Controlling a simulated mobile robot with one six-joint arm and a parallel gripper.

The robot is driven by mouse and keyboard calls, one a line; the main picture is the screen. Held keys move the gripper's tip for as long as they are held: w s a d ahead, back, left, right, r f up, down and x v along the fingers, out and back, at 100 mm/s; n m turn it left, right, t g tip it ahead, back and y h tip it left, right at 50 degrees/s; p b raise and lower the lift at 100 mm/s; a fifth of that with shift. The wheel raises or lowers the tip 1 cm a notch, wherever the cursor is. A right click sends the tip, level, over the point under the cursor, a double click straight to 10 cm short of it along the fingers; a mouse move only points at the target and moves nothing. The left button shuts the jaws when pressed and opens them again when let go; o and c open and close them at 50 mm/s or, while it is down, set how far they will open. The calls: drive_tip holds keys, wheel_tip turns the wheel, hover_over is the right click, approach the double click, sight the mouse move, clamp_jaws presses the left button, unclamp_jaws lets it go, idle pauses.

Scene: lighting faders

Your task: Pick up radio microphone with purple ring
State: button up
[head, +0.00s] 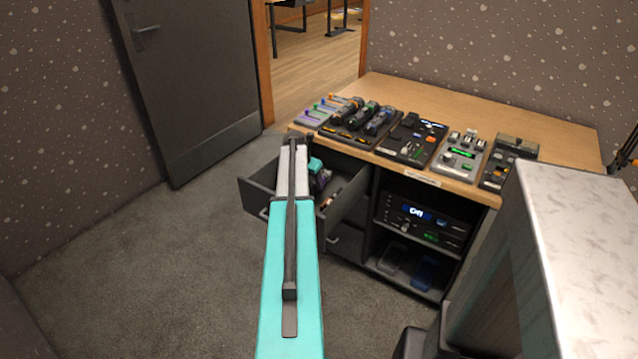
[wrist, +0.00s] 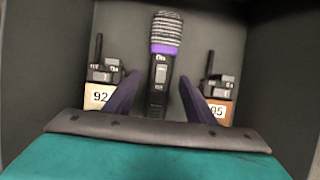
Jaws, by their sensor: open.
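The radio microphone with the purple ring (wrist: 164,50) lies in the open drawer in the wrist view. It has a silver mesh head at the top and a black body pointing down toward me. My gripper (wrist: 159,79) is open, with one dark finger on each side of the microphone's body and visible gaps between. The lower end of the body is hidden by my gripper's palm. In the head view my gripper (head: 317,172) is at the open drawer (head: 345,207), and I cannot make out the microphone there.
The desk (head: 480,105) above holds several control panels. A pale-topped block (head: 580,210) stands at right.

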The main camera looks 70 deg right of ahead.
drive_tip(key=shift+x, duration=1.25)
drive_tip(key=shift+c, duration=0.4)
clamp_jaws()
drive_tip(key=shift+r, duration=0.2)
